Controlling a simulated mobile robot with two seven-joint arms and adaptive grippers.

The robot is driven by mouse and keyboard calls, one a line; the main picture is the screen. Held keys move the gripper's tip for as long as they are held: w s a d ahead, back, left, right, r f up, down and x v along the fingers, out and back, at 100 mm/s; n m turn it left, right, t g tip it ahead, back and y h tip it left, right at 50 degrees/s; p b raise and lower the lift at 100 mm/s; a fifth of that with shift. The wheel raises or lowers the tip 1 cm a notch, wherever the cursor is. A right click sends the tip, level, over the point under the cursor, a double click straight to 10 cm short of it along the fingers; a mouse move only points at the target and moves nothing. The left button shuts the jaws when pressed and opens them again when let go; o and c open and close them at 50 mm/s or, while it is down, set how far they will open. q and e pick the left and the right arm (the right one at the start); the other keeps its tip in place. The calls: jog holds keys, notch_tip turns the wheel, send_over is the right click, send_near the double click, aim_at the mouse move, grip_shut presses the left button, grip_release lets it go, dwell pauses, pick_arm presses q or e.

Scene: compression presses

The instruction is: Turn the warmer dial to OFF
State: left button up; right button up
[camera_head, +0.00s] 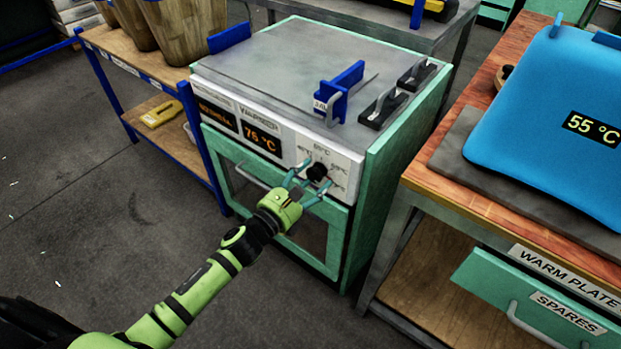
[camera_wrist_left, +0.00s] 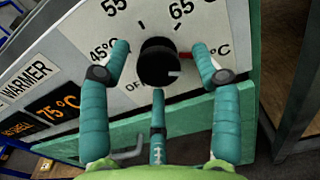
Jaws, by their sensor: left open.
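The warmer dial is a black knob (camera_head: 317,171) on the white front panel of the warmer (camera_head: 345,163). In the left wrist view the dial (camera_wrist_left: 158,62) sits among printed marks, with OFF at its lower left and 45, 55 and 65 °C around it. A light pointer mark on the knob faces right, towards a partly covered °C label. The warmer display (camera_head: 262,141) reads 75 °C. My left gripper (camera_head: 312,180) is open, its teal fingers spread on both sides of the dial. I cannot tell whether they touch it. My right gripper is not in view.
Blue and black handled fittings (camera_head: 342,92) stand on the warmer's top. A wooden shelf (camera_head: 120,62) with baskets is on the left. The floor in front is clear.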

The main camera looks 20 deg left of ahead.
pick_arm(q)
jog(key=shift+w, duration=0.15)
jog(key=c, duration=1.2)
jog(key=shift+o, duration=0.2)
